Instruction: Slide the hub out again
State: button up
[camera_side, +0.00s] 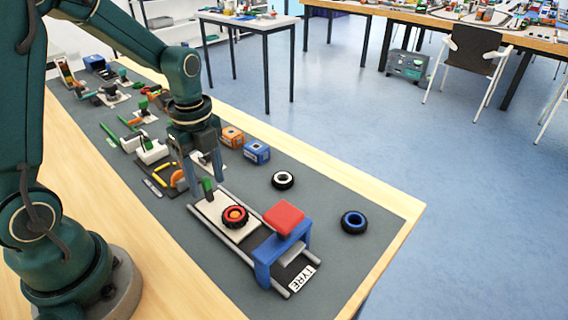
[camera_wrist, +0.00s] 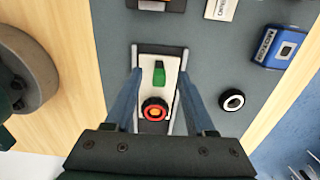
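A red hub with an orange centre (camera_side: 235,216), a black tyre around it, sits on a white sliding plate (camera_side: 207,209) between two grey rails. It also shows in the wrist view (camera_wrist: 155,110). A green upright handle (camera_side: 207,187) stands on the plate's far end, and it also shows in the wrist view (camera_wrist: 160,73).
A white-hubbed tyre (camera_side: 283,180) and a blue-hubbed tyre (camera_side: 354,222) lie on the grey mat right of the rails. Orange (camera_side: 232,137) and blue (camera_side: 257,152) boxes stand farther back. Several other small stations fill the mat's far left. The mat's front right is clear.

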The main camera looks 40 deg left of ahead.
jog(key=shift+r, duration=0.15)
jog(key=shift+r, duration=3.35)
jog(key=shift+d+r, duration=0.15)
jog(key=shift+r, duration=0.05)
jog(key=s+d+r+n+t, duration=0.4)
jog(key=s+n, duration=0.5)
jog(key=n, duration=0.9)
jog(key=shift+s+d+t, duration=0.15)
jog(key=shift+d+t, duration=0.65)
jog(key=shift+d, duration=0.55)
